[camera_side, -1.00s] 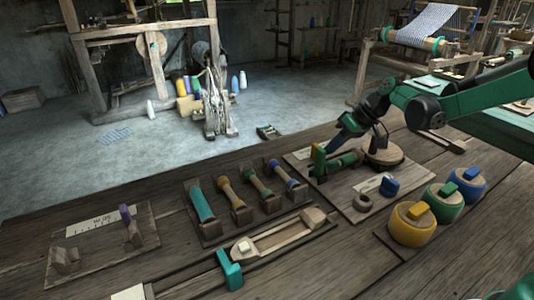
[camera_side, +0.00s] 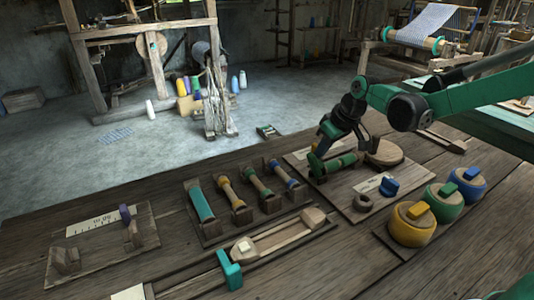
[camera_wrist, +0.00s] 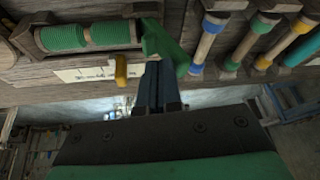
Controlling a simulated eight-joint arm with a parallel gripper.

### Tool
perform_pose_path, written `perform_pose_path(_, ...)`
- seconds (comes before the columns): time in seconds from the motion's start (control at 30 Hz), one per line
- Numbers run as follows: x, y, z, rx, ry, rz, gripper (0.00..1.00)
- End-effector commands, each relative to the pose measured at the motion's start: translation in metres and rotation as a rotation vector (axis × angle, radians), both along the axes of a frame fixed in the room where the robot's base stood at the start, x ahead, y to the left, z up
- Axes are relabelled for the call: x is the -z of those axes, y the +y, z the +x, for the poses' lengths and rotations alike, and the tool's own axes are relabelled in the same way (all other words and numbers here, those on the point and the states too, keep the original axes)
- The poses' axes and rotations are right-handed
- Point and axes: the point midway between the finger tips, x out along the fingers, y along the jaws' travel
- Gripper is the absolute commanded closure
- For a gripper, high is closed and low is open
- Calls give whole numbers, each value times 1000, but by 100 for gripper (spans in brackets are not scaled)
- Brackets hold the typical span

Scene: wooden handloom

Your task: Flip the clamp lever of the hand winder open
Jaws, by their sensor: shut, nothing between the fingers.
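The hand winder, with a green-wound spool (camera_side: 343,161), lies on a board at the back of the bench. It also shows at the upper left of the wrist view (camera_wrist: 90,36). A green end piece (camera_side: 317,167), seemingly the clamp lever, is at the spool's left end. In the wrist view this green piece (camera_wrist: 165,42) slants down beside the spool, and a small yellow peg (camera_wrist: 122,70) hangs nearby. My gripper (camera_wrist: 158,70) is shut and empty, its tips right at the green piece. I cannot tell whether they touch. The gripper (camera_side: 318,150) partly hides that end in the side view.
A round wooden disc (camera_side: 384,152) stands right of the spool. A grey ring (camera_side: 363,202) and a blue block (camera_side: 389,187) lie in front. Several bobbins (camera_side: 239,200) lie in a rack to the left. Yellow, green and blue-topped jars stand at right.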

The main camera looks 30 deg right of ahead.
Motion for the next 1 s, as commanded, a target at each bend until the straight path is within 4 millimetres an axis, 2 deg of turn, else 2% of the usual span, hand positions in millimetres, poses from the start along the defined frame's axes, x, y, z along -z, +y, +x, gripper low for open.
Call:
perform_pose_path(0.4, 5, -15, 0, 1, -1, 1, 100)
perform_pose_path(0.77, 5, -17, 0, 1, 0, 1, 100)
perform_pose_path(0.87, 1, -25, 0, 4, 0, 2, 100)
perform_pose_path(1.0, -9, -50, 0, 7, 1, 2, 100)
